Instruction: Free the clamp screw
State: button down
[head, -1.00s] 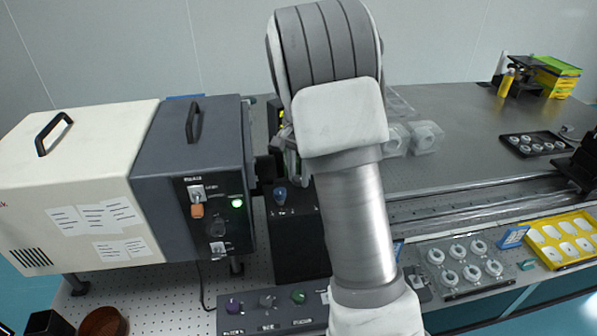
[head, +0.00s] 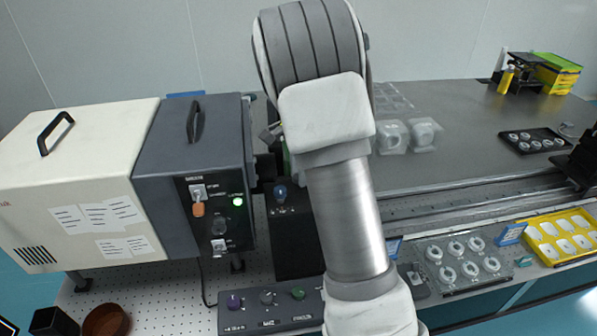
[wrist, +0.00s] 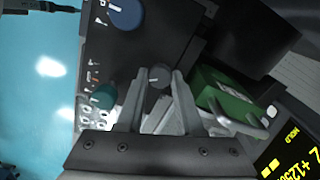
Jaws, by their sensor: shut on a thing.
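In the wrist view my gripper (wrist: 158,78) has its two fingers closed on either side of a small dark grey knob (wrist: 158,75) with a light mark on it. The knob stands on a dark panel and fits the clamp screw, though no readable label shows. A large blue knob (wrist: 126,14) and a teal knob (wrist: 103,96) sit on the same dark unit to the left. In the head view the blue knob (head: 280,193) shows left of my arm; my gripper and the grey knob are hidden behind the arm.
A green block with a metal handle (wrist: 230,100) is close to the right finger, beside a yellow-lit display (wrist: 290,155). A dark grey instrument box (head: 195,150) stands left of my arm. A control strip with coloured knobs (head: 268,312) lies in front.

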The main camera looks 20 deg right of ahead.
jog(key=c, duration=0.5)
grip_release()
jog(key=shift+c, duration=0.2)
notch_tip(320, 180, up, 18)
jog(key=shift+f, duration=0.25)
jog(key=shift+s, duration=0.1)
